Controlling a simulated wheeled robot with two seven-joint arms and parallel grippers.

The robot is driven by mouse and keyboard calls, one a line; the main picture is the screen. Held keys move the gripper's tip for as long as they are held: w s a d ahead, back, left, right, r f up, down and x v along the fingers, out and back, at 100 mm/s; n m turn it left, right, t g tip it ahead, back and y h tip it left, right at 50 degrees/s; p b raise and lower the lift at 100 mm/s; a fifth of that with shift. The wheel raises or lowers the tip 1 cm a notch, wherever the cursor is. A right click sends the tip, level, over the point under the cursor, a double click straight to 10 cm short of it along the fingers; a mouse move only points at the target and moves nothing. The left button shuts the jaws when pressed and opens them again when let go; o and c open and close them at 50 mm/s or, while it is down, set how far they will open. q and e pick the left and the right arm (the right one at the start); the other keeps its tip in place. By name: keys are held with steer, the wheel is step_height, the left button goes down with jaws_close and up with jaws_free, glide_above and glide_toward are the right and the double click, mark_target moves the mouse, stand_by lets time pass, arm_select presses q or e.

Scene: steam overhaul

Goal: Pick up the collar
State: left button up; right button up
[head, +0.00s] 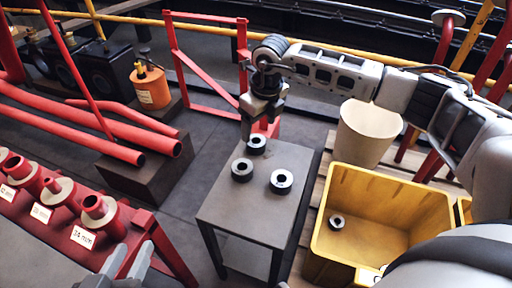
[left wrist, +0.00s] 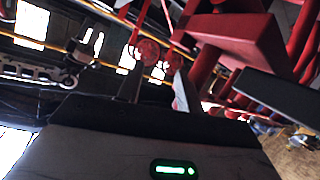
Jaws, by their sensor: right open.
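Three dark collars with pale bores lie on the small grey table (head: 232,207): a far collar (head: 257,142), a left collar (head: 242,170) and a right collar (head: 281,181). Another collar (head: 337,222) lies in the yellow bin. My right gripper (head: 262,130) points down at the table's far end, fingers apart, over or just behind the far collar; I cannot tell whether it touches it. My left gripper (head: 128,266) is at the bottom left edge of the head view. Its fingers (left wrist: 155,88) stand apart with nothing between them in the left wrist view.
The yellow bin (head: 330,245) stands right of the table, with a cream bucket (head: 368,132) behind it. A red rack (head: 130,222) with labelled flanged pipe pieces is at left. A red frame (head: 205,75) stands behind.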

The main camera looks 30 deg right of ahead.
mark_target(257, 137)
steer(key=shift+w+f, duration=0.15)
steer(key=shift+f, duration=0.65)
steer(key=f+b, duration=0.1)
steer(key=f, duration=0.1)
steer(key=w+f+b, duration=0.1)
steer(key=f, duration=0.1)
steer(key=shift+f, duration=0.2)
steer(key=shift+w+f, duration=0.15)
steer(key=shift+f, duration=0.25)
arm_select(q)
steer(key=shift+w+d+r+n+t+h, duration=0.3)
steer(key=shift+d+r+n+t+h, duration=0.2)
steer(key=shift+r+h, duration=0.15)
arm_select(e)
steer(key=c, duration=1.3)
steer(key=shift+r, duration=0.1)
steer(key=shift+c, duration=0.5)
arm_select(q)
steer(key=shift+a, duration=0.1)
steer(key=shift+y, duration=0.25)
arm_select(e)
steer(key=shift+r, duration=0.15)
